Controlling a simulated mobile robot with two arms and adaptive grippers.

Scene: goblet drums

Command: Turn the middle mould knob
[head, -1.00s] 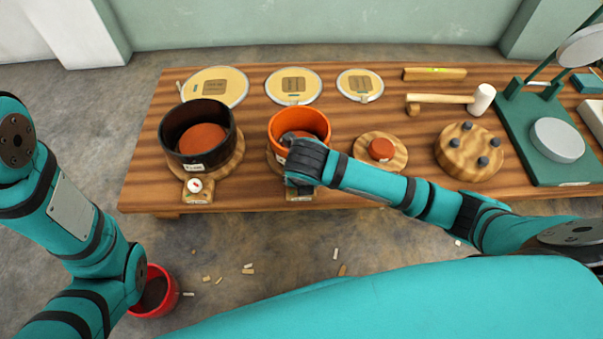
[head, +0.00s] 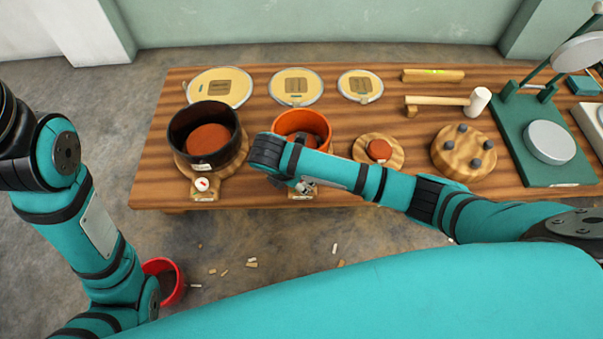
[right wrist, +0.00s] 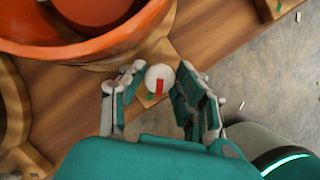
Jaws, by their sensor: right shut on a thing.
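The middle mould is an orange ring (head: 318,122) on a wooden base, partly hidden by my right arm. The ring (right wrist: 98,50) fills the upper left of the right wrist view. Its knob (right wrist: 158,78) is white with a red mark, on a small wooden block in front of the ring. My right gripper (right wrist: 160,82) is shut on this knob, one finger on each side. In the head view my right gripper (head: 306,186) is at the block (head: 301,196), and the knob is mostly hidden. My left arm shows at the left; its gripper is out of view.
A black mould (head: 180,139) with its own white knob (head: 202,184) stands to the left. A small wooden disc with a red puck (head: 379,150) and a pegged round block (head: 464,152) are to the right. A red bucket (head: 176,289) stands on the floor.

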